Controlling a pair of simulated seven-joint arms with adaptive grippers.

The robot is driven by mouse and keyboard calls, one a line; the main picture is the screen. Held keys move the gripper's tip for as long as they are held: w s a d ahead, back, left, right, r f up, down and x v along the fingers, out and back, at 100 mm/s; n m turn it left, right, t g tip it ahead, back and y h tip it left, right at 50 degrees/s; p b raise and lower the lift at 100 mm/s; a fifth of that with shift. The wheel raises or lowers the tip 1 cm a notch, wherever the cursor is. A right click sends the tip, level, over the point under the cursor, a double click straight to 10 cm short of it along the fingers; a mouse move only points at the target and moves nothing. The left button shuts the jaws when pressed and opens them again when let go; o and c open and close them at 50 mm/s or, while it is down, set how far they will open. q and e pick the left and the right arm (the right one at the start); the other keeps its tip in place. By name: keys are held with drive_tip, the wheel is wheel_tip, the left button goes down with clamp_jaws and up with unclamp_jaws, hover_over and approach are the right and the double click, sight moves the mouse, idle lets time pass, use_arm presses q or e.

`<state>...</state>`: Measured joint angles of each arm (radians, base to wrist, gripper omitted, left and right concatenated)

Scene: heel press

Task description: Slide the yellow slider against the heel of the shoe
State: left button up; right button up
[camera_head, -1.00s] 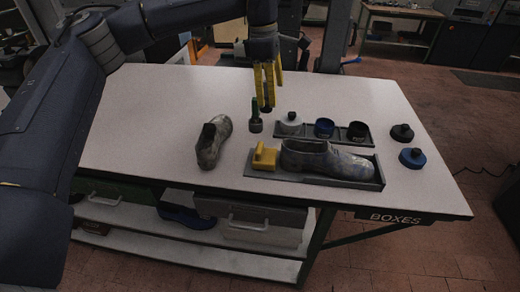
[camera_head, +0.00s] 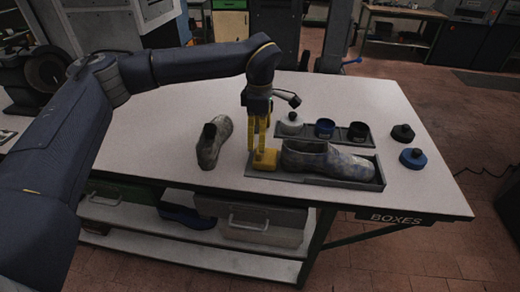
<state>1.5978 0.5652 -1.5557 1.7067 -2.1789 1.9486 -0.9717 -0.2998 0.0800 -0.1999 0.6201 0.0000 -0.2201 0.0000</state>
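The shoe (camera_head: 328,160), grey-blue and worn, lies in a dark tray (camera_head: 290,179) on the white table, its heel end to the left. The yellow slider (camera_head: 264,160) sits in the left end of the tray, just left of the heel; I cannot tell whether they touch. My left gripper (camera_head: 259,147), with yellow fingers, points down at the slider and partly covers it. Fingers and slider have the same colour, so I cannot tell if the fingers grip it. My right gripper is not in view.
Another shoe (camera_head: 213,142) stands left of the tray. Behind the tray is a rack (camera_head: 343,139) with white, blue and black containers. Black (camera_head: 402,133) and blue (camera_head: 412,158) lids lie to the right. The table's left part is clear.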

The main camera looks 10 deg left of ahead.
sight(266, 156)
use_arm(q)
drive_tip(key=shift+f, duration=3.1)
